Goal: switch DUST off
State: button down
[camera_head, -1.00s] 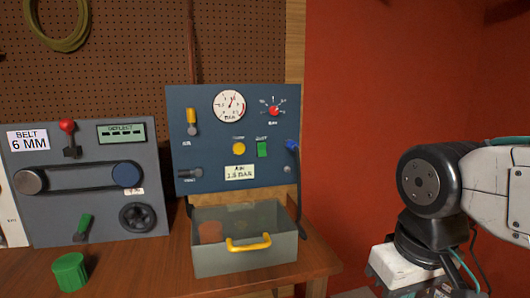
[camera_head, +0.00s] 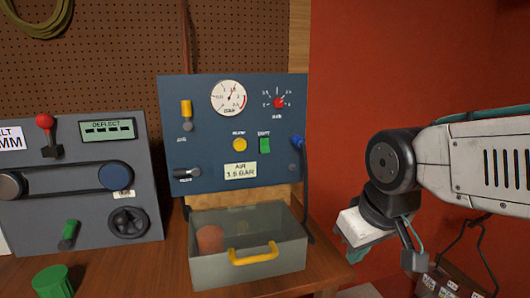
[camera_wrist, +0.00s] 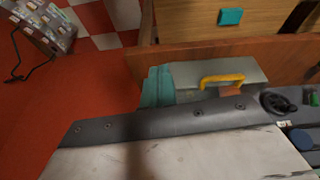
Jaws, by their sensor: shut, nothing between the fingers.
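A blue panel (camera_head: 215,105) stands at the back of the bench. My gripper, with teal fingers (camera_head: 357,260), is right of the panel and lower than the switch, apart from both. In the wrist view its fingers (camera_wrist: 158,86) are together and empty, with the tray behind them. The switch does not show clearly there.
A grey tray (camera_head: 215,270) with a yellow handle (camera_head: 253,254) sits below the panel. A red wall (camera_head: 360,60) is right.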

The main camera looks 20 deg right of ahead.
jog(key=w+a+r+n+t+y, duration=0.1)
jog(key=w+n+t, duration=0.3)
jog(key=w, duration=0.7)
jog(key=w+a+r+n+t+y, duration=0.1)
jog(key=w+r+n+t, duration=0.3)
jog(key=w+t, duration=0.4)
jog(key=w+a+r+n+t+y, duration=0.1)
jog(key=w+t, duration=0.5)
jog(key=w, duration=1)
jog(key=r+n, duration=0.1)
jog(key=n, duration=0.1)
jog(key=shift+r+n+y, duration=0.3)
jog(key=shift+r+n, duration=0.1)
jog(key=shift+w, duration=0.1)
jog(key=shift+w, duration=0.1)
send_near(264, 145)
jog(key=shift+r+x, duration=0.15)
jog(key=shift+x, duration=1.05)
jog(key=shift+r+x, duration=0.15)
jog(key=shift+x, duration=1.1)
jog(key=shift+w+f, duration=0.2)
